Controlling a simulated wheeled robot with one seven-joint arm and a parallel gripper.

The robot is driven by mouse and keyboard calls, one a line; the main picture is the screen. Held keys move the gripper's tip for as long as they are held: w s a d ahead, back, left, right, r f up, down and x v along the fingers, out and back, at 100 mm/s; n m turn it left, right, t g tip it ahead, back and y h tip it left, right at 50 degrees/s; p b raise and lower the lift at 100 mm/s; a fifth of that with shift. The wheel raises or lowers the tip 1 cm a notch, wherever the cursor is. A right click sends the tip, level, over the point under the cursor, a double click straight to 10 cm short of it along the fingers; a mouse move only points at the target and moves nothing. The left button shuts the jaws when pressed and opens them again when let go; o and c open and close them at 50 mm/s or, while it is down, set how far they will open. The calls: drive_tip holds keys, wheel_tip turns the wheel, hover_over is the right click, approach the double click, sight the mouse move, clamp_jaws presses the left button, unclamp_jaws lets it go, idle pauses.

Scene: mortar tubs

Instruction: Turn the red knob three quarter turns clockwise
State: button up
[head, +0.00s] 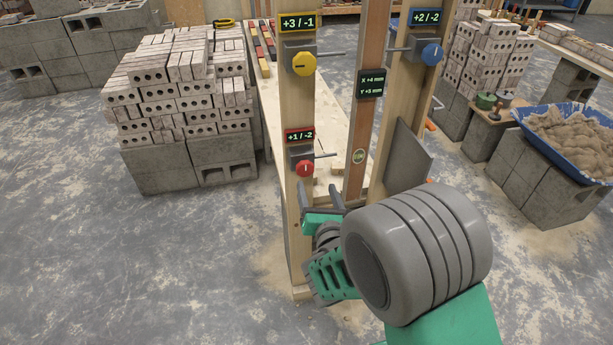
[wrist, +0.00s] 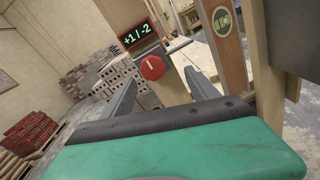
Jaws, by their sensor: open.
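The red knob (head: 305,168) sits on a grey block low on the left wooden post (head: 298,90), under a red-framed display (head: 300,135) reading +1 / -2. The knob also shows in the wrist view (wrist: 152,67), beyond the fingertips, with a pale mark on its face. My gripper (head: 323,198) is open and empty, just below the knob in the head view. In the wrist view its two fingers (wrist: 160,88) point toward the knob and stand apart from it. Contact with the knob does not show.
A yellow knob (head: 303,63) is higher on the same post; a blue knob (head: 431,54) is on the right post. A middle post carries a display (head: 371,83) reading X +4 mm, Y +3 mm. A grey plate (head: 408,155) juts out at right. Stacked bricks (head: 185,90) stand left.

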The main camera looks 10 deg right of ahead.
sight(306, 170)
drive_tip(key=w+p, duration=0.1)
drive_tip(key=w, duration=0.1)
drive_tip(key=w+n+p, duration=0.1)
drive_tip(key=w+p, duration=0.1)
drive_tip(key=w+a+n+y+p, duration=0.1)
drive_tip(key=w, duration=0.1)
drive_tip(key=shift+w+r, duration=0.15)
drive_tip(key=shift+r, duration=0.1)
drive_tip(key=shift+w+f+p, duration=0.2)
drive_tip(key=shift+w+p, duration=0.2)
drive_tip(key=shift+w, duration=0.2)
drive_tip(key=shift+c, duration=0.6)
drive_tip(key=c, duration=1.3)
drive_tip(key=shift+o, duration=0.2)
drive_tip(key=shift+m, duration=0.4)
